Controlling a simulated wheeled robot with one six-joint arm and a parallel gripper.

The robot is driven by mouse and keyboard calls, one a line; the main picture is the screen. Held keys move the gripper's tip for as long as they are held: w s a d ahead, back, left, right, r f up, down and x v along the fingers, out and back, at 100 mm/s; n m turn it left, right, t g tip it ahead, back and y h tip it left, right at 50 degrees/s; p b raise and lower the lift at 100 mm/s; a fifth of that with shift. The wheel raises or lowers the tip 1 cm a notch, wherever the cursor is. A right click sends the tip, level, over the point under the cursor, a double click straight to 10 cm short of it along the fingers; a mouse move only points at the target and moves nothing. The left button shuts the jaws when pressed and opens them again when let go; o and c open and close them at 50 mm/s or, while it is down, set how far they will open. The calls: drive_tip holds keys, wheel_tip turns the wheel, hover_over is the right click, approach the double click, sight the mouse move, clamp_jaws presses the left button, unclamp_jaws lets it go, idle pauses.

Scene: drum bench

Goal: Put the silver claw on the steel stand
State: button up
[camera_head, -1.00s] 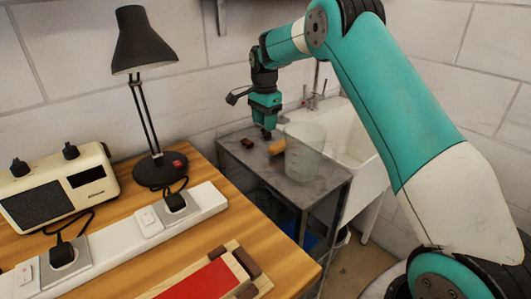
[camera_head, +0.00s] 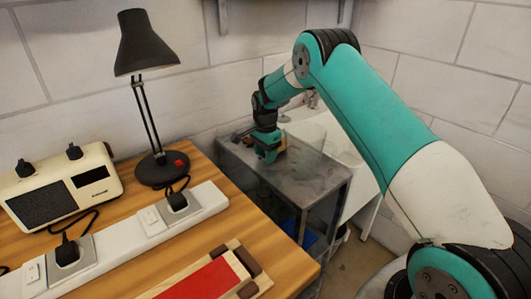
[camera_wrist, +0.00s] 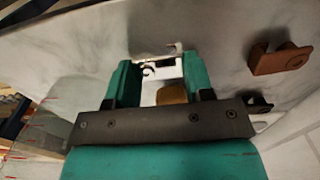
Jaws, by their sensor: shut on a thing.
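The steel stand (camera_head: 315,178) is a low table with a grey marbled top beside the wooden bench; its top also fills much of the wrist view (camera_wrist: 90,62). My gripper (camera_head: 268,157) is low over the back left part of this top. In the wrist view, my gripper (camera_wrist: 161,70) is shut on a small bright silver piece, the silver claw (camera_wrist: 165,68), between its fingertips. In the head view my gripper hides the claw. I cannot tell whether the claw touches the top.
A tan rounded piece (camera_wrist: 172,93) shows between my fingers. A brown bracket (camera_wrist: 279,58) and a small dark piece (camera_wrist: 260,104) lie to the right. A sink stands behind the stand. The bench holds a black lamp (camera_head: 148,45), a radio (camera_head: 62,190) and a power strip (camera_head: 130,228).

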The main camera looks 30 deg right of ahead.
drive_tip(key=shift+f, duration=0.15)
drive_tip(key=o, duration=1)
wheel_tip(320, 180, up, 12)
drive_tip(key=b, duration=0.2)
drive_tip(key=s+a+r+n+y, duration=0.1)
drive_tip(key=s+a+r+n, duration=0.7)
drive_tip(key=s+a, duration=0.2)
drive_tip(key=s+a+n+y, duration=0.1)
drive_tip(key=s+a+n, duration=0.2)
drive_tip(key=s, duration=0.7)
drive_tip(key=s+a+n+y, duration=0.1)
drive_tip(key=s+a+n, duration=0.2)
drive_tip(key=s+n, duration=0.4)
drive_tip(key=s+a+r+n+y, duration=0.1)
drive_tip(key=s+a+n, duration=0.2)
drive_tip(key=s, duration=1)
drive_tip(key=shift+s+a+r+n, duration=0.1)
drive_tip(key=shift+s+a+n, duration=0.3)
drive_tip(key=shift+n, duration=0.6)
